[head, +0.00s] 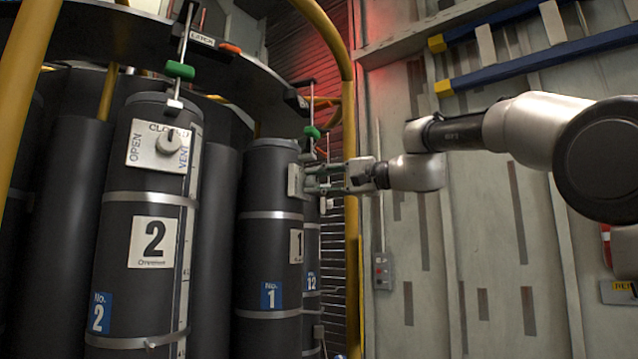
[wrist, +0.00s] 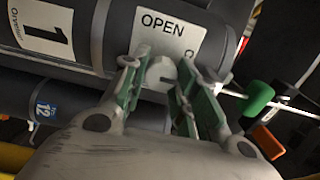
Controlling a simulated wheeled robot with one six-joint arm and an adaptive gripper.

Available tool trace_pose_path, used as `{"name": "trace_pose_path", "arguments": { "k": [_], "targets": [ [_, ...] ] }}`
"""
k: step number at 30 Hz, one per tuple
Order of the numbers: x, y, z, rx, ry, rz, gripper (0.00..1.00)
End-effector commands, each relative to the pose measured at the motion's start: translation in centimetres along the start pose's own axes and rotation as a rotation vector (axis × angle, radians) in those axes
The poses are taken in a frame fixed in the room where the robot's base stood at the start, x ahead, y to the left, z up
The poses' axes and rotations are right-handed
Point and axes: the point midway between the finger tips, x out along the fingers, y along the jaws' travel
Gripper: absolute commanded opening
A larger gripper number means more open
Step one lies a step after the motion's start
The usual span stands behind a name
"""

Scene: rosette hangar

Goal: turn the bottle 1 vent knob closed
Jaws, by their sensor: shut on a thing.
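Bottle 1 (head: 268,240) is a dark upright cylinder with silver bands, right of bottle 2 (head: 125,255) in the head view. Its vent plate (wrist: 185,30) shows the word OPEN in the wrist view; the rest of the lettering is mostly hidden by my gripper. The round pale vent knob (wrist: 161,72) sits between my fingers. My gripper (head: 312,180) reaches in from the right at the bottle's side. It also shows in the wrist view (wrist: 160,88), its green-padded fingers shut on the knob. The knob's pointing direction cannot be told.
Bottle 2's vent knob (head: 168,142) is on its own plate. Green-handled rods (head: 180,70) hang above the bottles, and one green handle (wrist: 258,96) is close to my right finger. A yellow rail (head: 350,130) stands near my wrist. A grey switch box (head: 382,271) is on the wall.

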Motion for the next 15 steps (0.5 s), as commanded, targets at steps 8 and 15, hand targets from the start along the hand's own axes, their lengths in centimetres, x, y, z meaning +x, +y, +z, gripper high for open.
{"name": "trace_pose_path", "arguments": {
  "k": [8,15],
  "targets": [
    [0.0,0.14,-0.06,0.013,0.0,0.002,0.06],
    [0.01,0.14,-0.06,0.012,0.0,0.002,0.37]
  ]
}}
